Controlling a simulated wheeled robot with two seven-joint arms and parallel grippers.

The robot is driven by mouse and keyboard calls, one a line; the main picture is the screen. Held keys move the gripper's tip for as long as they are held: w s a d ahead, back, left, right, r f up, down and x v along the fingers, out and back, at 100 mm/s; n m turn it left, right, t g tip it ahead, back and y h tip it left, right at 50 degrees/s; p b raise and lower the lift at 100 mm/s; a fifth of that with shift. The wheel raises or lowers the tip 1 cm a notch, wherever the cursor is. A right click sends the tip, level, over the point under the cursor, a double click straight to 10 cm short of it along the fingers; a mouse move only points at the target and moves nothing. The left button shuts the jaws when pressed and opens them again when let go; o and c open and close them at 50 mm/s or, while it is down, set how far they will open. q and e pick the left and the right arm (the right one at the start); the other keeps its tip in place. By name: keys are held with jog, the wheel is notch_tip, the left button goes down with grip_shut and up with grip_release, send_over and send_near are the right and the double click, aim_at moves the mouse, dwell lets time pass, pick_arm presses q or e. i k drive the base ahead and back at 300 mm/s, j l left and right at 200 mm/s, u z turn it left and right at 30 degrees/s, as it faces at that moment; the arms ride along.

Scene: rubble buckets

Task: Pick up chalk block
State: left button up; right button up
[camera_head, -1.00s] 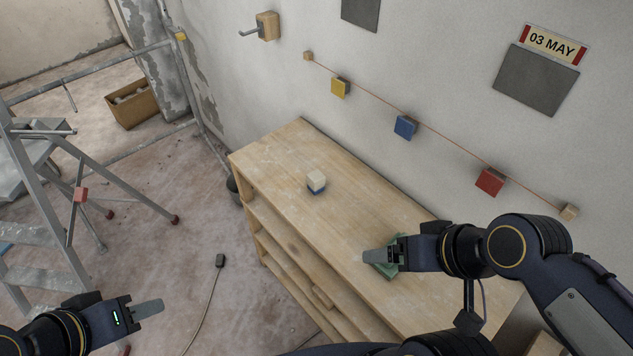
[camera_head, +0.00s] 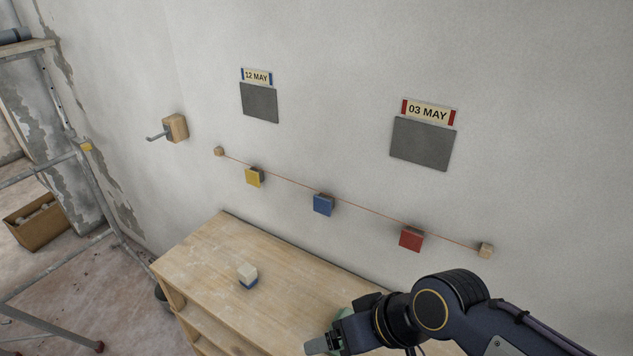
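A small block with a pale, chalk-like top and a blue lower part (camera_head: 247,276) sits on the wooden bench (camera_head: 200,262), left of its middle. My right gripper (camera_head: 318,345) is low over the bench's near right part, to the right of the block and apart from it. Its fingers show side-on, so their opening cannot be told. A green thing (camera_head: 343,315) is mostly hidden behind that gripper. My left gripper is out of view.
A taut line on the wall carries yellow (camera_head: 254,177), blue (camera_head: 323,204) and red (camera_head: 411,239) blocks. A wooden block with a hook (camera_head: 175,128) and two grey panels with date labels are above. A metal frame (camera_head: 98,190) stands left. The bench around the pale-topped block is clear.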

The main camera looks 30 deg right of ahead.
aim_at(247, 274)
jog(key=i+j+z, duration=0.2)
jog(key=i+j, duration=0.25)
jog(key=i+j+z, duration=0.25)
jog(key=i+j, duration=0.2)
jog(key=j, duration=0.15)
